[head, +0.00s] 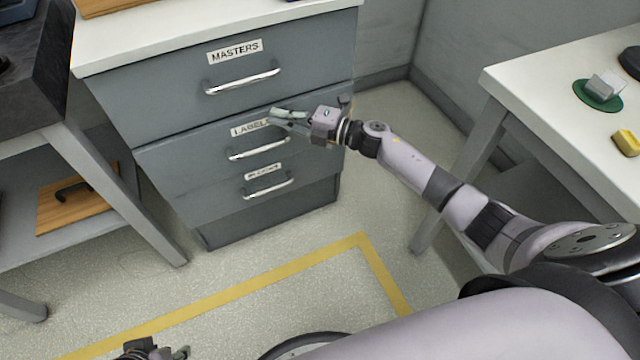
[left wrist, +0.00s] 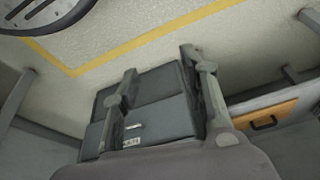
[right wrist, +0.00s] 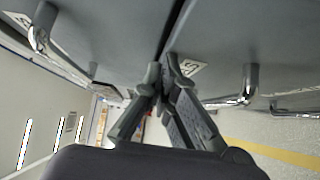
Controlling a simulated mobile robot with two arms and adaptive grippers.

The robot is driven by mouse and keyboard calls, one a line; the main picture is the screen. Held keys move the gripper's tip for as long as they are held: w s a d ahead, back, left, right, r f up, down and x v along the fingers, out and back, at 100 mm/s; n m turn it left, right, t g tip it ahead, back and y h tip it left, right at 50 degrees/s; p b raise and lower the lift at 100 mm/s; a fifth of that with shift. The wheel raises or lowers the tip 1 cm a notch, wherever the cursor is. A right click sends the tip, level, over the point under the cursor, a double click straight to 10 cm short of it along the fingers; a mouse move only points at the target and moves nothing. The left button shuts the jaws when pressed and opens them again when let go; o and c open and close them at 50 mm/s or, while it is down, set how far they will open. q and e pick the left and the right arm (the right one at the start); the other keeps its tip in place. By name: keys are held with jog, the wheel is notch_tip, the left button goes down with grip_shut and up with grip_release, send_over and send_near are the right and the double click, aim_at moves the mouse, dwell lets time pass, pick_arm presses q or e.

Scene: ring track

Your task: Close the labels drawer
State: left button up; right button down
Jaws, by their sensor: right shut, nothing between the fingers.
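The labels drawer (head: 200,155) is the grey middle drawer of the cabinet, with a "LABELS" tag and a silver handle (head: 258,150). Its front looks flush or nearly flush with the drawers around it; I cannot tell if a small gap remains. My right gripper (head: 275,117) is shut and empty, its tips at the drawer's upper edge, covering the tag's right end. In the right wrist view the fingertips (right wrist: 163,72) are close to the dark seam between two drawer fronts, beside the tag (right wrist: 190,66); contact is unclear. My left gripper (left wrist: 160,70) is open and empty, away from the cabinet.
The masters drawer (head: 150,100) is above and the lowest drawer (head: 225,195), with a hard-to-read tag, is below. A white table (head: 540,85) stands at the right with small objects. A dark bench (head: 35,95) stands at the left. The floor in front, with yellow tape (head: 210,300), is clear.

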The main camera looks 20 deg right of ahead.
pick_arm(q)
jog(key=shift+w+d+r+t, duration=0.15)
jog(key=shift+w+t, duration=0.1)
jog(key=shift+w, duration=0.4)
jog(key=shift+w+d+r+t, duration=0.15)
jog(key=shift+w+t, duration=0.1)
jog(key=shift+w, duration=0.35)
pick_arm(e)
jog(key=shift+w+r, duration=0.15)
jog(key=shift+w, duration=0.65)
pick_arm(q)
jog(key=shift+f, duration=0.1)
pick_arm(e)
jog(key=shift+d+r, duration=0.1)
